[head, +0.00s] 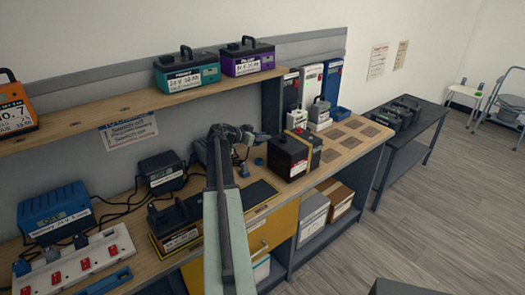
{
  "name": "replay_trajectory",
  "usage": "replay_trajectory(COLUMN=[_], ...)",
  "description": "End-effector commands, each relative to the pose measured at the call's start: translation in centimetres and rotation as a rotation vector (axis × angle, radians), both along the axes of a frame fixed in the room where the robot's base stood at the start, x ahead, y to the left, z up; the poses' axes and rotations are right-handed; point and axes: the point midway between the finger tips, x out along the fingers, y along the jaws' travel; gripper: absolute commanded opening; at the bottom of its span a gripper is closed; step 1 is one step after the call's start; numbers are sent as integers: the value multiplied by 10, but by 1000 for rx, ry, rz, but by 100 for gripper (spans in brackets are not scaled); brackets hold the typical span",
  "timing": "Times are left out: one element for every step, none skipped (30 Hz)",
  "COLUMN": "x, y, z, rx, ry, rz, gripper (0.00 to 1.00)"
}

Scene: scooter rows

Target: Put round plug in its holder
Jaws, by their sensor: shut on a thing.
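My gripper (246,134) is over the back of the workbench, at the end of my arm. It is shut on a small dark thing that looks like the round plug (261,138), though it is too small to be sure. A dark cable runs down below the gripper toward the bench. A small round blue piece (258,162) sits on the bench just below, beside a dark battery; I cannot tell whether it is the plug's holder. The gripper is above this piece and apart from it.
A black and red battery (294,155) stands right of the gripper. A dark charger (201,152) is to its left. The shelf (110,118) with batteries runs above left. A power strip (75,262) lies front left.

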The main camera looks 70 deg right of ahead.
Motion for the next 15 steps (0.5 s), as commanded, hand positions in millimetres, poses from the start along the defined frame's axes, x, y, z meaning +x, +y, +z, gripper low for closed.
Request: replay_trajectory(x=[0, 0, 0, 0, 0, 0, 0, 0, 0, 0, 0, 0, 0, 0, 0], y=[-2, -3, -3, -3, -3, -3, -3, -2, -2, -2, -2, -2, -2, -2, -2], z=[-6, -6, -6, -6, -5, -5, -5, -6, -7, -9, -11, -14, -17, -20, -24], rx=[0, 0, 0, 0, 0, 0, 0, 0, 0, 0, 0, 0, 0, 0, 0], ry=[0, 0, 0, 0, 0, 0, 0, 0, 0, 0, 0, 0, 0, 0, 0], rz=[-1, -1, -1, -1, -1, -1, -1, -1, -1, -1, -1, -1, -1, -1, -1], gripper=[0, 0, 0, 0, 0, 0, 0, 0, 0, 0, 0, 0, 0, 0, 0])
